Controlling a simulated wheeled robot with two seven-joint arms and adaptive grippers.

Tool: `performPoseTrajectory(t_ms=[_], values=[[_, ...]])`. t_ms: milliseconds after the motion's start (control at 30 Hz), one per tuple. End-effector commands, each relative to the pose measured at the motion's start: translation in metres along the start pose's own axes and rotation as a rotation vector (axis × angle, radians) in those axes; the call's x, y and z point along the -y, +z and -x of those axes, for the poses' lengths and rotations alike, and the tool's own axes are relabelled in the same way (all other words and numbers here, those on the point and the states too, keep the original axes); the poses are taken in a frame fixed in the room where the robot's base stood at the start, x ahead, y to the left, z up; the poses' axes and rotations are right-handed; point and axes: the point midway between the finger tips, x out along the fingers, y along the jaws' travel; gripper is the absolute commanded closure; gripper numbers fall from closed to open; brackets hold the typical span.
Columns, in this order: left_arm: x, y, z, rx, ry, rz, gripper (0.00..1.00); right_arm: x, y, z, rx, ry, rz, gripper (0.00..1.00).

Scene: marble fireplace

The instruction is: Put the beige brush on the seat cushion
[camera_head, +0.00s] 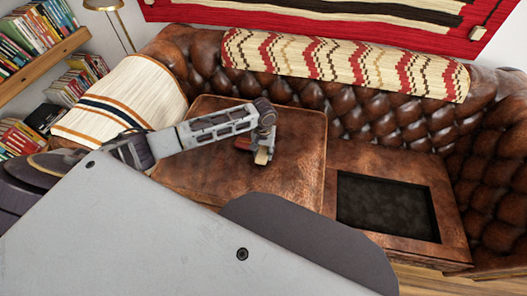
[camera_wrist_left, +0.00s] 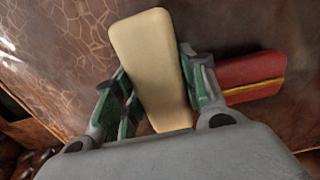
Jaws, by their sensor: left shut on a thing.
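My left gripper (camera_head: 264,143) is over the brown leather seat cushion (camera_head: 295,185) of the sofa. It is shut on the beige brush (camera_wrist_left: 148,50). In the left wrist view the brush stands out between the two green-padded fingers, its pale block pointing away from the wrist. A small part of the brush (camera_head: 261,157) shows below the fingers in the head view. The cushion's cracked leather (camera_wrist_left: 60,45) fills the background of the wrist view. Whether the brush touches the cushion I cannot tell. My right gripper is not in view.
A red block with a yellow stripe (camera_wrist_left: 250,78) lies on the cushion beside the gripper. Right of the cushion is a dark recessed panel (camera_head: 388,208) in the sofa seat. A striped throw (camera_head: 125,100) covers the left armrest. The cushion's right part is clear.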

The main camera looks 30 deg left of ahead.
Motion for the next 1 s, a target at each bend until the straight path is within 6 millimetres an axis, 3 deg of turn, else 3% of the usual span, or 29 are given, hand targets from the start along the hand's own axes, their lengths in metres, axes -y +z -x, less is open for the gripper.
performPoseTrajectory(t_ms=[300, 333, 400, 1000], values=[[-0.0005, 0.0, -0.0021, 0.0, 0.001, 0.0, 0.84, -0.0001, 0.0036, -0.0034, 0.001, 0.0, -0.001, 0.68], [-0.0004, 0.0, -0.0022, 0.0, 0.001, 0.0, 0.55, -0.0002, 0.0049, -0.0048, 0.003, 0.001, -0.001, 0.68], [-0.0003, 0.0001, -0.0023, 0.0, 0.001, 0.0, 0.49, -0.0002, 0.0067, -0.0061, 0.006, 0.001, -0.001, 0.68], [0.0003, -0.0003, 0.0052, -0.001, -0.001, 0.0, 0.49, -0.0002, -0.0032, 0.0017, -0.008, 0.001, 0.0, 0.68]])
